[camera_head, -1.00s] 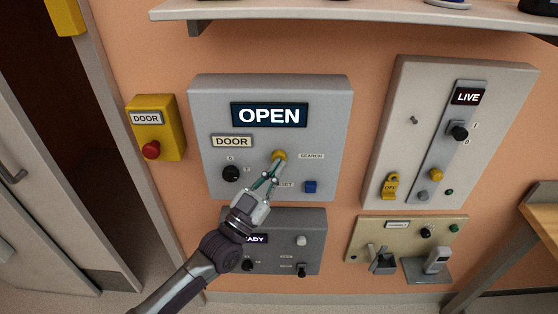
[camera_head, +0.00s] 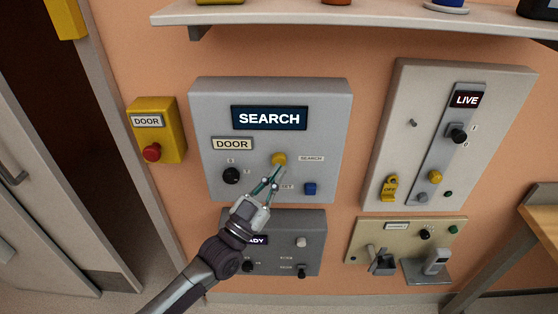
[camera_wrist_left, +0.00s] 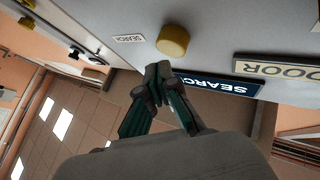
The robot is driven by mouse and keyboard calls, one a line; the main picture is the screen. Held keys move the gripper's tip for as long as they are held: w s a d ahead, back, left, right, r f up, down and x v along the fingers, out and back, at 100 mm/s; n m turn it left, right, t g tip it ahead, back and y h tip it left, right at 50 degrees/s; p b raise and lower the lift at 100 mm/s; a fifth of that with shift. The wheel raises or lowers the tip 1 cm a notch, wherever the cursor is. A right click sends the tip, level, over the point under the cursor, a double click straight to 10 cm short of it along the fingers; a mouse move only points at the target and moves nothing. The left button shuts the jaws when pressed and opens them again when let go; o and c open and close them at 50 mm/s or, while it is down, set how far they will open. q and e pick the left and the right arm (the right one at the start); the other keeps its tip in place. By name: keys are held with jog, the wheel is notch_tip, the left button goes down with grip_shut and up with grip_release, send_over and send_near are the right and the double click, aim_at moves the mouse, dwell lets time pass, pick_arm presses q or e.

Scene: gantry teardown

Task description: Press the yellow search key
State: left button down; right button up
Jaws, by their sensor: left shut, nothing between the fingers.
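The yellow search key (camera_head: 279,159) is a round button on the grey door panel (camera_head: 330,100), beside a small SEARCH label (camera_head: 311,158). The panel's display (camera_head: 269,118) reads SEARCH. My left gripper (camera_head: 277,172) is shut and empty, with its fingertips just below the key in the head view. In the left wrist view, the yellow key (camera_wrist_left: 173,40) stands clear of the closed fingertips (camera_wrist_left: 158,70), with a small gap seen between them. My right gripper is not in view.
A black knob (camera_head: 231,175) and a blue button (camera_head: 310,188) flank the key on the same panel. A yellow box with a red button (camera_head: 152,152) is at left. A panel with a LIVE display (camera_head: 467,100) is at right. A shelf (camera_head: 350,17) runs above.

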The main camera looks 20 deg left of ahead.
pick_arm(q)
jog(key=shift+s, duration=0.15)
jog(key=s+d+p, duration=0.1)
jog(key=s+p, duration=0.1)
jog(key=s, duration=0.4)
jog(key=shift+d, duration=0.35)
jog(key=shift+w, duration=0.1)
dwell(0.5)
